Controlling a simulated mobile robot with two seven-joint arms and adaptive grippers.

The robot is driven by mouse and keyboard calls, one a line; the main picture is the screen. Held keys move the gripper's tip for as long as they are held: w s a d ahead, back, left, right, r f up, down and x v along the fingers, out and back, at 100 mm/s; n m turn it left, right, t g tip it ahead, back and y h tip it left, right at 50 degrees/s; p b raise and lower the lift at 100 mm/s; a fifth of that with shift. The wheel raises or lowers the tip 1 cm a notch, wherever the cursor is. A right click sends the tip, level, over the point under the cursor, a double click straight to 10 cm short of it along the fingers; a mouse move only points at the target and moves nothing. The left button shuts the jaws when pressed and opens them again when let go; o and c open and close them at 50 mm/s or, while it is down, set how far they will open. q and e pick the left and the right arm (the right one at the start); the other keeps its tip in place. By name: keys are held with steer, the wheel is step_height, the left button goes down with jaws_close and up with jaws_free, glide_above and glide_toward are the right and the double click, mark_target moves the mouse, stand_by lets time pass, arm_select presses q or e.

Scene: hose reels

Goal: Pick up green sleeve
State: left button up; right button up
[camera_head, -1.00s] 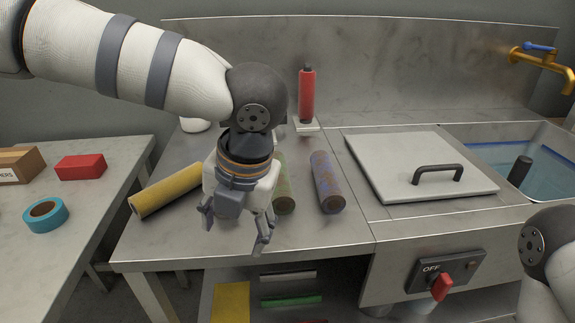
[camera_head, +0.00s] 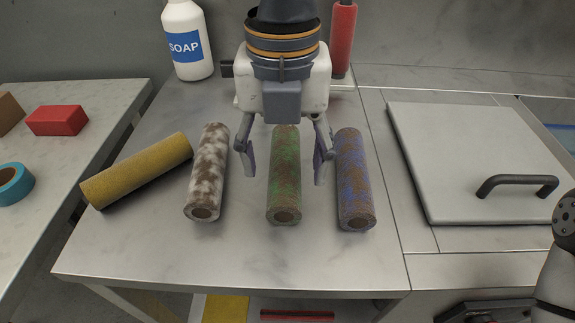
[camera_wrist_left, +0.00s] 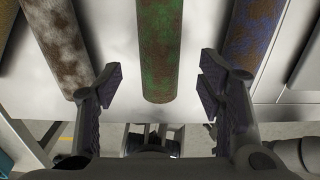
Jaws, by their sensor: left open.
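The green sleeve (camera_head: 285,180) is a dirt-stained cylinder lying on the steel counter, its round end towards me. My left gripper (camera_head: 285,160) is open above it, one finger on each side of it, with no contact that I can make out. In the left wrist view the green sleeve (camera_wrist_left: 160,45) shows between the open fingers, a little beyond their tips. My right gripper is out of view; only part of my right arm shows at the right edge.
A white-brown sleeve (camera_head: 208,175) lies left of the green one and a blue-brown sleeve (camera_head: 354,180) close on its right. A yellow sleeve (camera_head: 137,170) lies slanted further left. A soap bottle (camera_head: 187,40) and a red cylinder (camera_head: 342,40) stand behind. A lid (camera_head: 460,150) is at right.

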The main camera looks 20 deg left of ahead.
mark_target(284, 177)
arm_select(q)
step_height(284, 177, down, 4)
steer(key=shift+s+r+b, duration=0.1)
steer(key=shift+b, duration=0.25)
steer(key=c, duration=1.3)
steer(key=shift+o, duration=0.2)
